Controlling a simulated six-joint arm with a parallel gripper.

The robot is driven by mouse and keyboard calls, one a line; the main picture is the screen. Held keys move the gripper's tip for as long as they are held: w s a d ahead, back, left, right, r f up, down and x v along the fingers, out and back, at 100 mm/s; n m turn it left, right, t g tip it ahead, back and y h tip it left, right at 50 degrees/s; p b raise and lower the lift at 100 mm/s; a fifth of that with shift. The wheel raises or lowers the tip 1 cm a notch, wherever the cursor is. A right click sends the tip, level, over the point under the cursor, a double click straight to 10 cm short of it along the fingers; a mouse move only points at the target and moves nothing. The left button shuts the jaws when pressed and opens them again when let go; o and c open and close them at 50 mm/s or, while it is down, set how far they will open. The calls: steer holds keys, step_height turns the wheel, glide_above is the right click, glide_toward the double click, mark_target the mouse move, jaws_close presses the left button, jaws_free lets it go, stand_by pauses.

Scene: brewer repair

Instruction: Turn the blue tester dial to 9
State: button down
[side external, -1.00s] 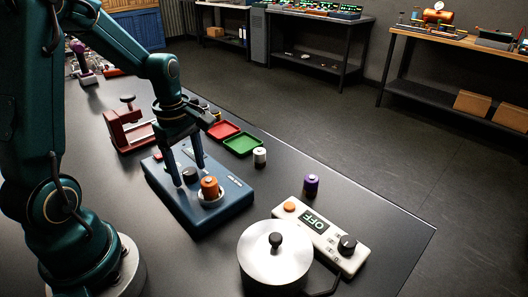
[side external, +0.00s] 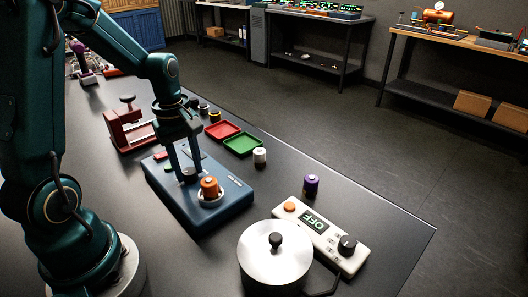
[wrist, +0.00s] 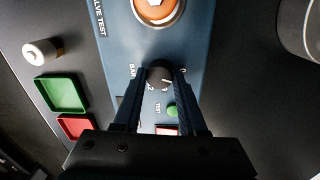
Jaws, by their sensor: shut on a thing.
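The blue tester (side external: 222,203) lies on the black bench and also shows in the wrist view (wrist: 195,45). Its dark round dial (wrist: 159,72) stands between the fingertips of my gripper (wrist: 160,76), which is shut on it. Small white marks show around the dial, but I cannot read its setting for certain. In the side view my gripper (side external: 187,174) points down at the tester, and its fingers partly hide the dial. An orange part (side external: 210,187) sits upright in the tester's round white seat. A green TEST button (wrist: 172,111) is just beside the dial.
Red (side external: 222,130) and green (side external: 243,144) trays and a white cylinder (side external: 260,156) stand behind the tester. A red clamp (side external: 128,125) is at left. A silver pot (side external: 274,258), white control box (side external: 322,238) and purple cylinder (side external: 311,185) are at right.

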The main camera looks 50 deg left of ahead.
mark_target(188, 170)
steer(key=m, duration=1.2)
steer(key=shift+w+h, duration=0.1)
steer(key=shift+h, duration=0.2)
stand_by(0.4)
steer(key=shift+c, duration=2.3)
jaws_free()
steer(key=shift+r, duration=0.1)
steer(key=shift+a+r, duration=0.15)
steer(key=shift+r, duration=2.35)
